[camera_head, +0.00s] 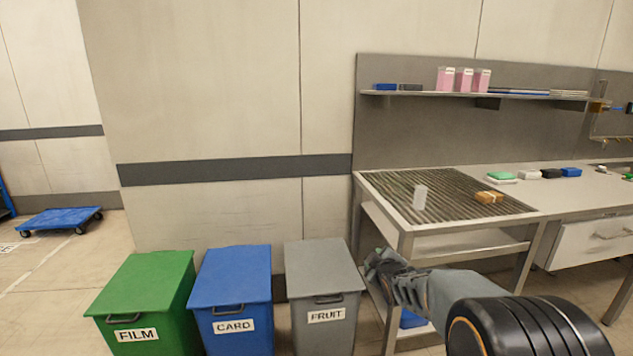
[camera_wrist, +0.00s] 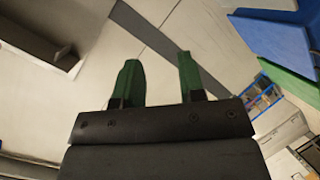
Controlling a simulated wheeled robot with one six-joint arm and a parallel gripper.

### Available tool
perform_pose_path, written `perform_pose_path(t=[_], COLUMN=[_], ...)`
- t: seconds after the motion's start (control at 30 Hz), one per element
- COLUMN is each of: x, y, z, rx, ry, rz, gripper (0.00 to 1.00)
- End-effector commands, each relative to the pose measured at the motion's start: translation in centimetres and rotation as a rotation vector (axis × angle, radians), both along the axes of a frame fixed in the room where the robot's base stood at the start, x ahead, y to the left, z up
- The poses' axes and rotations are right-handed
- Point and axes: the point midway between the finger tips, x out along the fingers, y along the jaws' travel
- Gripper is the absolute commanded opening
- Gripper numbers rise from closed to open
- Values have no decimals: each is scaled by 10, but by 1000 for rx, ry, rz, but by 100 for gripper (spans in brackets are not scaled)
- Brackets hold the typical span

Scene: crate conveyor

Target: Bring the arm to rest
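My gripper (camera_head: 378,262) is at the end of my arm, low in front of the workbench and to the right of the grey FRUIT bin. In the wrist view its two green fingers (camera_wrist: 158,80) stand apart with nothing between them. It is open and empty. My arm comes in from the lower right of the head view. The wrist view is tilted, with bins at its upper right.
A green FILM bin (camera_head: 146,292), a blue CARD bin (camera_head: 232,280) and a grey FRUIT bin (camera_head: 322,275) stand left of the bench (camera_head: 402,228). A blue dolly (camera_head: 60,219) stands far left.

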Motion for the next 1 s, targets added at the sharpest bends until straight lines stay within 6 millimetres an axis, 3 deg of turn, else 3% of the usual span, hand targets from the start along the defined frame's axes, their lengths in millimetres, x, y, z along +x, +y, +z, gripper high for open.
perform_pose_path(t=[0.03, 0.13, 0.3, 0.5, 0.7, 1.0], x=[-27, -85, -183, -269, -309, -315], y=[-3, -7, -7, 0, 5, 5], z=[49, 84, 124, 147, 153, 151], rx=[68, 210, 417, 562, 619, 627], ry=[79, 260, 524, 737, 837, 854], rz=[-62, -198, -422, -615, -707, -723], gripper=[36, 36, 36, 36, 36, 36])
